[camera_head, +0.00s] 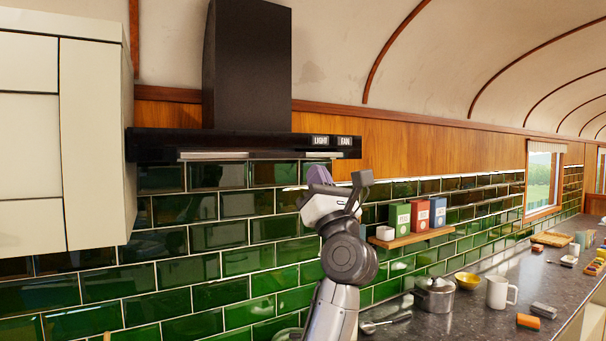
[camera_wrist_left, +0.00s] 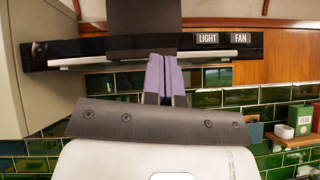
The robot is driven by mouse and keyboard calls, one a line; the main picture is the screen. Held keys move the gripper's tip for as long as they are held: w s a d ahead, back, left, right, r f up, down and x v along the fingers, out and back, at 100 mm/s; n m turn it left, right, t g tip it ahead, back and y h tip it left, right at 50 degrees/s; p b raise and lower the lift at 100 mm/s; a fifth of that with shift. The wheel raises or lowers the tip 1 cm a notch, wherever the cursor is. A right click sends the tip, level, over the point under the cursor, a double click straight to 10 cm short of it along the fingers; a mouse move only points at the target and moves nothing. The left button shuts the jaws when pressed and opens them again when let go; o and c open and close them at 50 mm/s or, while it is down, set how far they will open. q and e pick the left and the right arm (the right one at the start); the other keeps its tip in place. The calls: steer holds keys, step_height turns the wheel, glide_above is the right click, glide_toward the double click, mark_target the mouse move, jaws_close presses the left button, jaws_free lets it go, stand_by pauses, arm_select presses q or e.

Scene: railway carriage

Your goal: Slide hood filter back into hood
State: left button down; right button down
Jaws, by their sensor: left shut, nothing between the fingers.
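The black range hood (camera_head: 240,143) hangs on the wall, with LIGHT and FAN labels at the right of its front; it also shows in the left wrist view (camera_wrist_left: 90,47). A thin silver strip (camera_head: 213,155) runs along the hood's lower front edge and looks like the filter's front edge (camera_wrist_left: 100,60). How far it sticks out I cannot tell. My left gripper (camera_head: 319,175) is below the hood's right part in the head view. Its purple fingers (camera_wrist_left: 164,75) are shut and empty, pointing at the hood front and covering the strip's middle. Contact with the strip is unclear. My right gripper is not in view.
A white cabinet (camera_head: 95,140) stands close at the hood's left. A small wall shelf (camera_head: 408,238) with several boxes and a cup is at the right. The counter below holds a pot (camera_head: 435,297), a white mug (camera_head: 498,293) and a yellow bowl (camera_head: 467,280).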

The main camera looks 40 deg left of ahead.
mark_target(282, 154)
arm_select(q)
steer(key=shift+w+a+r+n+g+h+p, duration=0.2)
steer(key=shift+a+r+n+g, duration=0.45)
steer(key=shift+a, duration=0.6)
steer(key=shift+w+a+r+n+g+h+p, duration=0.2)
steer(key=shift+a+r+n+g, duration=0.45)
steer(key=shift+a, duration=0.65)
steer(key=shift+w+a+r+n+g+h+p, duration=0.1)
steer(key=shift+a+r+n+g+p, duration=0.3)
steer(key=shift+a+r+n, duration=0.65)
steer(key=shift+a+f+m, duration=0.1)
steer(key=shift+f+m, duration=0.1)
steer(key=shift+m, duration=0.05)
steer(key=shift+a, duration=0.1)
steer(key=shift+w+a+p, duration=0.3)
steer(key=shift+a+p, duration=0.35)
steer(key=shift+a, duration=0.1)
steer(key=shift+w+a+p, duration=0.35)
steer(key=shift+a+p, duration=0.15)
steer(key=shift+a, duration=0.25)
